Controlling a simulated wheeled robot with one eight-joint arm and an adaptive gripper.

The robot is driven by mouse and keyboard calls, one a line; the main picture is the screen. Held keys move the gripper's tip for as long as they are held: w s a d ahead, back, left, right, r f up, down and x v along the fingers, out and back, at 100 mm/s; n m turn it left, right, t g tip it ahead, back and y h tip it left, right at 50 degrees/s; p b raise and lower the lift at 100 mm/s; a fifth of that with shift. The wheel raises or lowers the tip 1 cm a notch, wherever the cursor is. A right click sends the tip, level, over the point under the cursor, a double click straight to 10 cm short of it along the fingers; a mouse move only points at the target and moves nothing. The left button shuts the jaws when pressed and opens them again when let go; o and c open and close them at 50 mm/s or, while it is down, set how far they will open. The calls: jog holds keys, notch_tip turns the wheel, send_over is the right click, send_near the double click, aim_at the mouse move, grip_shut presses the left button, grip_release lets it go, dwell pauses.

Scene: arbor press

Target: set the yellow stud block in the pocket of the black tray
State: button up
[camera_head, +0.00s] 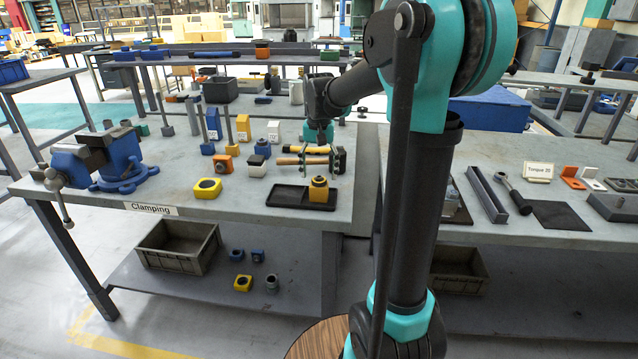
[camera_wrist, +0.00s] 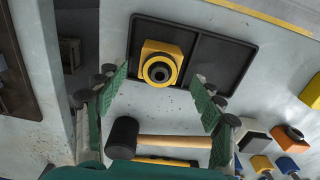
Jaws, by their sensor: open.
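The yellow stud block (camera_head: 318,191), with a dark round stud on top, stands in the right-hand pocket of the black tray (camera_head: 283,196) on the left bench. In the wrist view the block (camera_wrist: 160,64) sits in the left part of the tray (camera_wrist: 223,60), slightly turned against its walls. I cannot tell whether it lies fully flat on the pocket floor. My gripper (camera_wrist: 161,75) is open and empty. Its two green-padded fingers stand apart on either side of the view of the block, without visibly touching it. The other tray pocket is empty.
A mallet (camera_wrist: 170,141) with a wooden handle lies close beside the tray, near my fingers. Another yellow block (camera_head: 207,188) stands left of the tray, and a white block (camera_head: 257,166) stands behind it. A blue vise (camera_head: 100,160) is at the bench's left end.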

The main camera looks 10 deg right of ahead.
notch_tip(320, 180, up, 6)
jog(key=shift+r, duration=0.2)
jog(key=s+d+f+n+t, duration=0.1)
jog(key=s+d+f+t, duration=0.1)
jog(key=s+f, duration=0.8)
jog(key=s+d+f+n+t, duration=0.2)
jog(key=s+f, duration=0.9)
jog(key=s, duration=0.1)
jog(key=shift+f+n, duration=0.2)
jog(key=shift+n, duration=0.1)
